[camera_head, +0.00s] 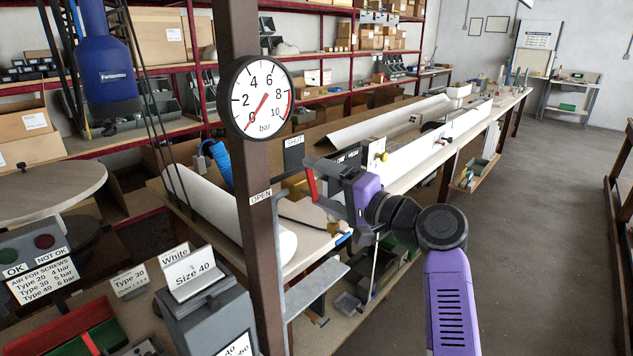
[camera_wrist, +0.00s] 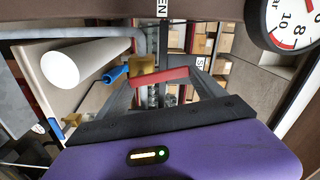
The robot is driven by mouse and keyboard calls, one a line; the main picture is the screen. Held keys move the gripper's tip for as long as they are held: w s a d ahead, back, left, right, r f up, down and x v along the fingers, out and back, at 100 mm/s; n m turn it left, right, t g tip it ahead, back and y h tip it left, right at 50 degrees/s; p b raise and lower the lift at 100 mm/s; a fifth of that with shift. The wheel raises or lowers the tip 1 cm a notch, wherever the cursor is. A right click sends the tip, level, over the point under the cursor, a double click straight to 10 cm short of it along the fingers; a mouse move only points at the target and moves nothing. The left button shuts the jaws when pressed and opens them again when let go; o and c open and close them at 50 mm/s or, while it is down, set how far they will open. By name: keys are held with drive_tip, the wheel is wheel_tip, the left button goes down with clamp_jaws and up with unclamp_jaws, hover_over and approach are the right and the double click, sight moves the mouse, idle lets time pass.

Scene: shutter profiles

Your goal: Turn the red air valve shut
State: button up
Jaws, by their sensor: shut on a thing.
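The red air valve's lever (camera_head: 311,182) stands out beside the brown post, close to upright in the head view. It also shows in the wrist view (camera_wrist: 160,77), lying across between my fingers, slightly tilted. Its brass body (camera_wrist: 145,70) is just behind it. My gripper (camera_head: 322,180) is shut on the lever; its grey fingers reach to either side of it in the wrist view (camera_wrist: 162,82). The SHUT label (camera_head: 293,150) is above the valve, and the OPEN label (camera_head: 261,196) is lower left on the post. The fingers partly hide the lever in the head view.
A round pressure gauge (camera_head: 262,97) is on the brown post (camera_head: 252,230) above the valve. A blue coiled hose (camera_head: 219,163) and a white roll (camera_head: 190,190) are behind. A long workbench runs to the back right. The floor (camera_head: 530,240) at right is clear.

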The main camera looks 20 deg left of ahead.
drive_tip(key=shift+w+d+m+p, duration=0.1)
drive_tip(key=shift+w+m+p, duration=0.2)
drive_tip(key=shift+m, duration=0.4)
drive_tip(key=shift+w+d+m+p, duration=0.1)
drive_tip(key=shift+m+p, duration=0.25)
drive_tip(key=shift+m, duration=0.35)
drive_tip(key=o, duration=2.1)
drive_tip(key=shift+c, duration=0.2)
drive_tip(key=b+v, duration=0.1)
drive_tip(key=v, duration=0.6)
drive_tip(key=shift+d+b, duration=0.35)
drive_tip(key=shift+b, duration=0.05)
drive_tip(key=shift+s, duration=0.1)
